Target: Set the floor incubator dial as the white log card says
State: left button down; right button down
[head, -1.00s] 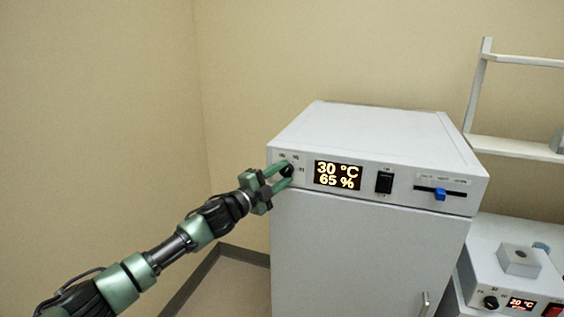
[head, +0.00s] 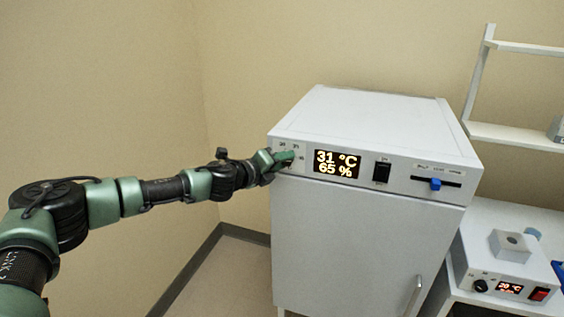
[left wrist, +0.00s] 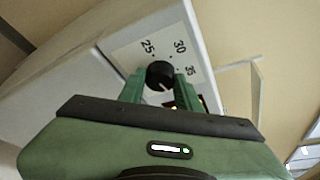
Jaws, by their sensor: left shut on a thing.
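The floor incubator (head: 370,225) is a white cabinet with a control panel on its upper front. Its display (head: 337,164) reads 31 °C and 65 %. My left gripper (head: 286,158) is at the panel's left end, shut on the black dial, which it mostly hides in the head view. In the left wrist view the dial (left wrist: 160,73) sits between the two green fingers, with 25, 30 and 35 printed around it. The white log card is not in view. My right gripper is not in view.
A black rocker switch (head: 382,172) and a blue slider (head: 436,184) are on the same panel. A smaller device (head: 500,273) with its own knob and display stands at the right on a bench. A shelf rack (head: 510,135) is behind. The floor at the left is clear.

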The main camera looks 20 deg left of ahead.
pick_arm(q)
jog(key=shift+d+m+y, duration=0.1)
jog(key=shift+m+y, duration=0.4)
jog(key=shift+m, duration=0.2)
jog(key=c, duration=1)
grip_release()
jog(key=b+v, duration=0.1)
jog(key=v, duration=0.6)
jog(key=shift+s+r, duration=0.2)
jog(key=shift+s, duration=0.15)
